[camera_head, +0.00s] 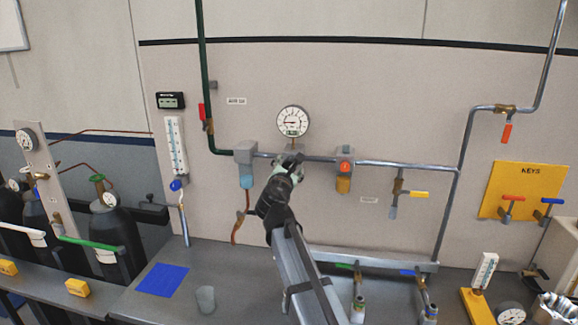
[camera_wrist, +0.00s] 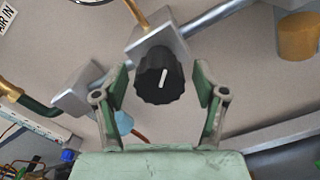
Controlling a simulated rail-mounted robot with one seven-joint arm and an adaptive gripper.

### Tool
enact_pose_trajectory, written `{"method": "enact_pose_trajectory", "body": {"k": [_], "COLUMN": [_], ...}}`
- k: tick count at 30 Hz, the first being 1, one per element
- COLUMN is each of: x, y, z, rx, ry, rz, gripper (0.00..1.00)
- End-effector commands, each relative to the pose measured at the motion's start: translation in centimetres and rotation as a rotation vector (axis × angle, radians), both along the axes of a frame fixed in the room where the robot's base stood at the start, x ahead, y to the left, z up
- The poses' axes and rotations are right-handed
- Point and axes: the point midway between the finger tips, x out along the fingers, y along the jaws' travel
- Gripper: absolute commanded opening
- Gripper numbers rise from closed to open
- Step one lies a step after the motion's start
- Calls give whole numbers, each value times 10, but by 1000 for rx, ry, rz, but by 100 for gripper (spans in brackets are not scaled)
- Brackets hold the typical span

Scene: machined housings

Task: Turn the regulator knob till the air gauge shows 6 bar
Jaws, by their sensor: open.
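The black regulator knob (camera_wrist: 152,88) sits on a grey block in the wrist view, its white pointer line close to upright. My gripper (camera_wrist: 160,78) is open, with one green finger on each side of the knob and a visible gap to each. In the head view my gripper (camera_head: 288,162) is at the pipe below the gauge and hides the knob. The round white air gauge (camera_head: 293,121) stands above it. Its needle seems to point left, but the numbers are too small to read.
A grey block with a blue bowl (camera_head: 246,174) is left of my gripper on the pipe. A unit with an orange bowl (camera_head: 343,184) is to the right. A clear cup (camera_head: 205,299) and a blue mat (camera_head: 163,280) are on the bench below.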

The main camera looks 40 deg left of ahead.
Motion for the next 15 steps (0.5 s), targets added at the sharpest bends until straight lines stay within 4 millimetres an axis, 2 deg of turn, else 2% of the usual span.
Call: {"method": "enact_pose_trajectory", "body": {"k": [8,9,13,15], "x": [1,1,1,1], "y": [0,0,1,1], "z": [0,0,0,0], "rx": [0,0,0,0], "ry": [0,0,0,0], "rz": [0,0,0,0], "gripper": [71,57,11,11]}}
